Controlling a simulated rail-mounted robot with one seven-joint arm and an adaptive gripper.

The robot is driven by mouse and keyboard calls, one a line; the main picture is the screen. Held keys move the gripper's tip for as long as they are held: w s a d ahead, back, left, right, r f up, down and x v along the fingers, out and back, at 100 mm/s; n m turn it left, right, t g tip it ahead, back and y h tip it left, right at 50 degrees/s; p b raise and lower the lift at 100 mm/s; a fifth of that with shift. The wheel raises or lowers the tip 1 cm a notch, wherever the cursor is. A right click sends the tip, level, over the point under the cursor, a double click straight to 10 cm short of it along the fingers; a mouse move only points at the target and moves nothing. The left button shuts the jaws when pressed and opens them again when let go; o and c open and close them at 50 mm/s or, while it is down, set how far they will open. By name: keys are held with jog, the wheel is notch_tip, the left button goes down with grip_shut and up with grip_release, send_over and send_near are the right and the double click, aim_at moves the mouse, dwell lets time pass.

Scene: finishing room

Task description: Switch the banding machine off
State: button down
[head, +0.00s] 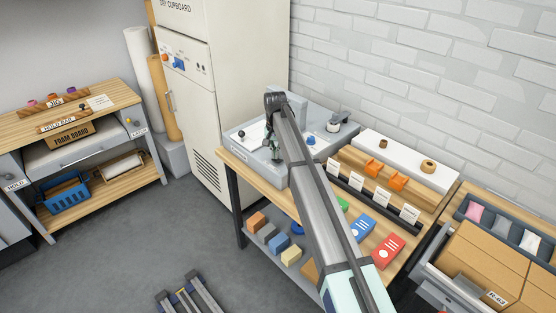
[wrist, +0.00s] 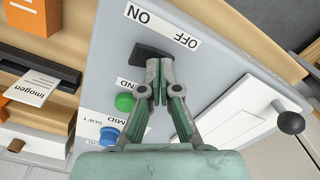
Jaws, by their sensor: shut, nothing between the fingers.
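The banding machine is a grey box (head: 240,136) at the left end of the wooden bench. In the wrist view its grey panel (wrist: 105,75) carries a black switch (wrist: 148,52) under a white label reading ON at the left and OFF at the right, upside down. My gripper (wrist: 160,72) is shut and empty, its fingertips at the switch's lower edge in the picture. They hide part of the switch; I cannot tell whether they touch it or which way it is set. In the head view my gripper (head: 274,152) is over the machine's top.
A green button (wrist: 124,102) and a blue button (wrist: 109,136) sit close by the fingers. A white plate with a dark knob (wrist: 290,123) lies to the right. Card holders (head: 374,192) stand along the bench, and a tall cupboard (head: 245,60) stands behind left.

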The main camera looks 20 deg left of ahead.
jog(key=shift+r+p, duration=1.4)
jog(key=shift+r, duration=1.95)
jog(key=shift+f, duration=0.1)
